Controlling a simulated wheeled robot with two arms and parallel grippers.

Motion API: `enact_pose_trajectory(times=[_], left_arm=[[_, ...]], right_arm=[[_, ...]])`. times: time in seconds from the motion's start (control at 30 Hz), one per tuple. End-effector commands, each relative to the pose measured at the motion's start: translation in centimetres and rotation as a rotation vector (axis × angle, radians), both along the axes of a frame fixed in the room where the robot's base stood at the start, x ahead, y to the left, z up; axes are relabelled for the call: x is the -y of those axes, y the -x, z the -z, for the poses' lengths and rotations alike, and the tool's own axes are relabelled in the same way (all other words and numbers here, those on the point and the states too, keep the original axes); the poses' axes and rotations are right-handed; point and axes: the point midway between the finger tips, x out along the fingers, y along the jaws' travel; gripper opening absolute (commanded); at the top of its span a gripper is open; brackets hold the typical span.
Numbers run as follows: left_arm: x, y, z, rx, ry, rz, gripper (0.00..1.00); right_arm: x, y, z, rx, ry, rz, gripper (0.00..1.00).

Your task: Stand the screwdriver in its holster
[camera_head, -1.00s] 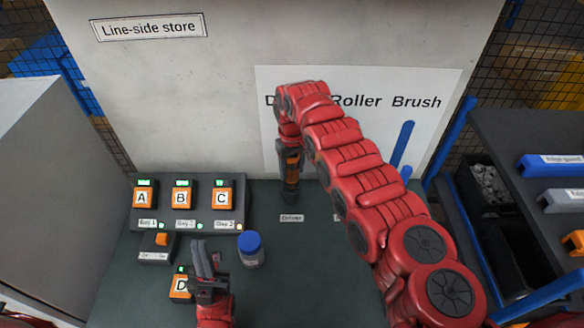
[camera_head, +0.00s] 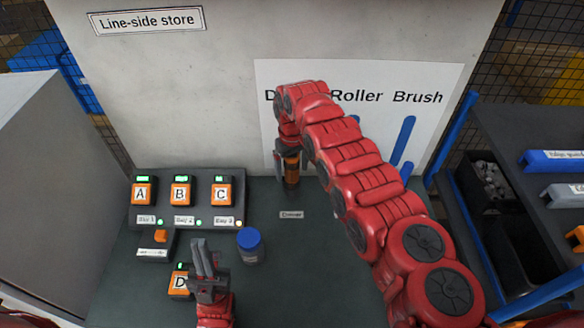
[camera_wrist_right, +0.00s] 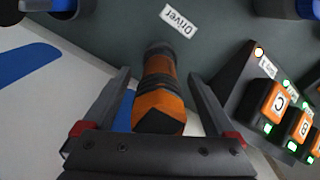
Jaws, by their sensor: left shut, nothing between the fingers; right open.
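The screwdriver (camera_head: 291,172), with an orange and black handle, stands about upright behind the "Driver" label at the foot of the back panel. It also shows in the right wrist view (camera_wrist_right: 158,100). My right gripper (camera_head: 289,160) is open, with one finger on each side of the handle and gaps between them in the wrist view (camera_wrist_right: 158,80). A dark round part shows at the screwdriver's far end; I cannot tell whether it is the holster's rim. My left gripper (camera_head: 201,246) is shut and empty above the front of the table, left of the blue-capped jar.
The blue-capped jar (camera_head: 250,246) stands mid-table. A charger rack (camera_head: 190,215) with batteries A, B and C is at left, battery D (camera_head: 179,282) in front. A dark shelf (camera_head: 520,140) is at right.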

Motion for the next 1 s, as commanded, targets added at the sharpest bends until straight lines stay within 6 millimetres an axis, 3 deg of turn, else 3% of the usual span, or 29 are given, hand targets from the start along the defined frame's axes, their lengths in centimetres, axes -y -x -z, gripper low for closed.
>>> enact_pose_trajectory(times=[0.17, 0.37, 0.57, 0.8, 1.0], left_arm=[[0.0, 0.0, -0.1, 0.0, 0.0, 0.0, 0.0], [0.0, 0.0, -1.3, 0.0, 0.0, 0.0, 0.0], [0.0, 0.0, -2.9, 0.0, 0.0, 0.0, 0.0], [0.0, 0.0, -2.9, 0.0, 0.0, 0.0, 0.0], [0.0, 0.0, -4.5, 0.0, 0.0, 0.0, 0.0]], right_arm=[[0.0, 0.0, -0.1, 0.0, 0.0, 0.0, 0.91], [0.0, -0.1, -2.1, 0.003, -0.001, 0.0, 0.91], [0.1, -0.1, -6.2, 0.002, 0.0, 0.001, 0.91], [-0.1, -0.1, -12.5, 0.008, -0.001, 0.0, 0.91], [0.0, 0.0, -16.8, 0.0, 0.001, -0.001, 0.91]])
